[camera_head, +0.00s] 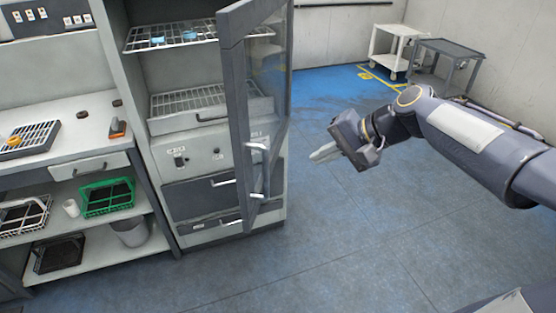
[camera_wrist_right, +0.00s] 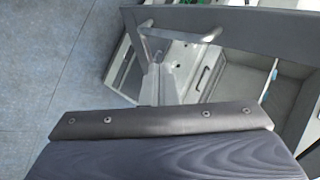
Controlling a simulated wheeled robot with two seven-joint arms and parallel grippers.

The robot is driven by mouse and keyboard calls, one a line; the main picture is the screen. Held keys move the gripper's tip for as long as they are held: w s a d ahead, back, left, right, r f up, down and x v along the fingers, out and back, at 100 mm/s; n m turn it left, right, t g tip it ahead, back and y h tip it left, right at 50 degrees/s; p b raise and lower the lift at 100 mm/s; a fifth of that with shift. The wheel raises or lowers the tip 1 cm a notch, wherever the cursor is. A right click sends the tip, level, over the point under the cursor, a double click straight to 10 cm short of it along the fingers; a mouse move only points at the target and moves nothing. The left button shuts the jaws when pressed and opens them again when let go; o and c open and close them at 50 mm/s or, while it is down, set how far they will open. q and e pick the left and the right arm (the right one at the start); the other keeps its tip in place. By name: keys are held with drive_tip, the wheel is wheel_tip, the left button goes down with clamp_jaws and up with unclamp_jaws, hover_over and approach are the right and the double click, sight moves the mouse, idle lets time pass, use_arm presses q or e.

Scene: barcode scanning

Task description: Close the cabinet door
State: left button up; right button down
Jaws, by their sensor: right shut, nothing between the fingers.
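The cabinet (camera_head: 190,150) stands left of centre in the head view, with its upper compartment exposed. Its glass door (camera_head: 236,90), with a dark grey frame, stands swung open toward me, its hinge side at the right of the cabinet. A pale handle (camera_head: 257,168) is on the door's free edge. My right gripper (camera_head: 316,155) is shut and empty, to the right of the door and apart from it in the head view. In the right wrist view, the gripper's fingers (camera_wrist_right: 157,80) point toward the door frame (camera_wrist_right: 235,28) and its handle (camera_wrist_right: 178,33). My left gripper is not in view.
A workbench (camera_head: 75,120) with racks, a green basket (camera_head: 108,197) and a grey bin (camera_head: 130,232) stands left of the cabinet. Two carts, one white (camera_head: 390,48) and one grey (camera_head: 445,50), stand at the back right. Blue floor before the cabinet is clear.

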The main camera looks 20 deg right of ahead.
sight(268, 168)
drive_tip(key=w+a+f+p, duration=0.2)
drive_tip(key=w+a+f, duration=0.3)
drive_tip(key=w+a, duration=0.1)
drive_tip(key=shift+w+a+f, duration=0.15)
drive_tip(key=shift+w+a, duration=0.1)
drive_tip(key=shift+a, duration=0.35)
drive_tip(key=shift+a, duration=0.15)
